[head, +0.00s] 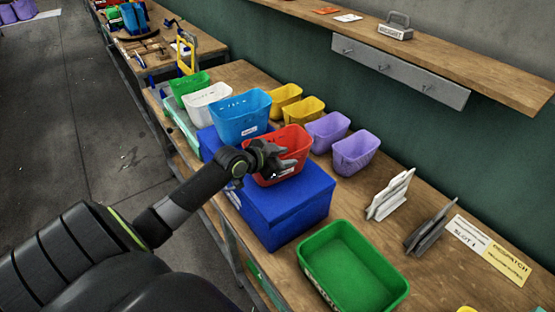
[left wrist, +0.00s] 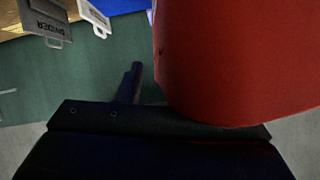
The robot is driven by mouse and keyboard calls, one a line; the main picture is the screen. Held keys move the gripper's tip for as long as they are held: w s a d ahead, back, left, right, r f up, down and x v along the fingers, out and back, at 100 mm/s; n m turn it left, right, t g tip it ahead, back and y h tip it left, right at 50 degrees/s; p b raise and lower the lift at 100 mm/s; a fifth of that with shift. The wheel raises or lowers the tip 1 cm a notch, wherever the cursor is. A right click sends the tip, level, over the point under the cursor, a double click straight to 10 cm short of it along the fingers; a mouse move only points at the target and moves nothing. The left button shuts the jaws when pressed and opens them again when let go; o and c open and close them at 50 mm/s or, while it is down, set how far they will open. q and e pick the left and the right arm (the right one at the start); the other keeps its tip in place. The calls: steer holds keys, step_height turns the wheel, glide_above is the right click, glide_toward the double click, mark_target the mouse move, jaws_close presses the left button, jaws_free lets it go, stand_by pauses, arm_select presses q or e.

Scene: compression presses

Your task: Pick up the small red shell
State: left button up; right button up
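The small red shell (head: 296,143) is an open, bin-shaped piece at the blue box in the head view. My left gripper (head: 279,160) is at its near left side and covers part of it. In the left wrist view the red shell (left wrist: 235,60) fills the upper right, very close to the camera. One dark finger (left wrist: 131,85) shows left of the shell; the other is hidden, so I cannot tell whether the fingers are closed on its wall. My right gripper is not in view.
The blue box (head: 287,208) stands on the bench below the red shell. A blue bin (head: 240,118) is close behind, with white, green, yellow and purple bins around. A green tray (head: 350,268) lies in front. White dividers (head: 390,195) and grey dividers (head: 430,228) stand to the right.

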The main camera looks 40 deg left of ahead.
arm_select(q)
jaws_close()
steer(key=shift+r, duration=0.1)
stand_by(0.3)
